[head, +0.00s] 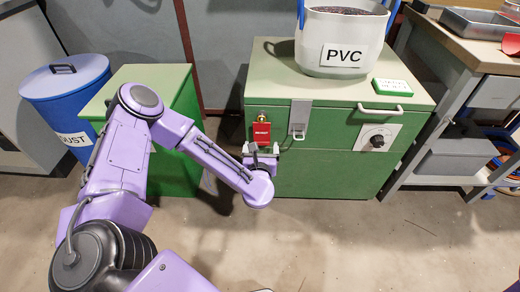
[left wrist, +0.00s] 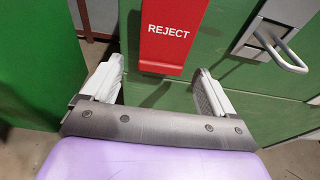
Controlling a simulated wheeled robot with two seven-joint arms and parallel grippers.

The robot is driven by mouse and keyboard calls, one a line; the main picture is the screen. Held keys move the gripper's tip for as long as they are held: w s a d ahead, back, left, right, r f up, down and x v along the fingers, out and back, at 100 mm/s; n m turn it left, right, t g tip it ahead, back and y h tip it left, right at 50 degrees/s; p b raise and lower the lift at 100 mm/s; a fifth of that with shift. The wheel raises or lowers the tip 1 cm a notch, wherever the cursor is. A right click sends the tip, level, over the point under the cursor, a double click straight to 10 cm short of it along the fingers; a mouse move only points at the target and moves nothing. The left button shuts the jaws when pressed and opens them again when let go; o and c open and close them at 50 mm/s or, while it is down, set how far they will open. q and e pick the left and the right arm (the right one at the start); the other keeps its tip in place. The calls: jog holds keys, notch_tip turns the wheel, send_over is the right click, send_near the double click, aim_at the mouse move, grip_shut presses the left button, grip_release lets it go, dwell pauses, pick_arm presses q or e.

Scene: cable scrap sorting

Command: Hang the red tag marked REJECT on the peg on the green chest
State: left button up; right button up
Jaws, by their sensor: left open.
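The red tag (head: 261,132) marked REJECT is upright against the front of the green chest (head: 330,172), just under a small brass-coloured fitting that looks like the peg (head: 262,116). It seems to hang there, but its hole and top edge are too small to make out. In the left wrist view the tag's lower part (left wrist: 170,38) shows with its lettering upright. My left gripper (head: 262,150) is just below the tag. Its fingers (left wrist: 158,82) are spread, with a gap on both sides of the tag, and hold nothing. My right gripper is out of view.
A metal hasp with a loop (head: 298,131) sticks out right beside the tag. A white PVC bucket (head: 341,60) and a green-and-white box (head: 393,87) stand on the chest. A blue bin (head: 70,100) is at left, a workbench (head: 450,45) at right. The floor in front is clear.

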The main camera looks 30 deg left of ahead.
pick_arm(q)
jog(key=p+v, duration=0.2)
jog(key=v, duration=0.7)
jog(key=s+d+f+m+g+h, duration=0.2)
jog(key=s+d+f+m+h, duration=0.3)
jog(key=m, duration=0.7)
jog(key=s+d+f+m+g+h, duration=0.1)
jog(key=s+f+m+g+h, duration=0.15)
jog(key=f+m, duration=0.65)
jog(key=s+a+f+m+g+y, duration=0.1)
jog(key=s+a+f+m+g, duration=0.15)
jog(key=s+a+m, duration=0.4)
jog(key=s+a+f+m+g+y, duration=0.2)
jog(key=s+a+m+g, duration=0.1)
jog(key=s+m, duration=0.55)
notch_tip(320, 180, up, 30)
jog(key=p, duration=2.9)
jog(key=shift+s+d+p, duration=0.35)
jog(key=shift+p, duration=0.05)
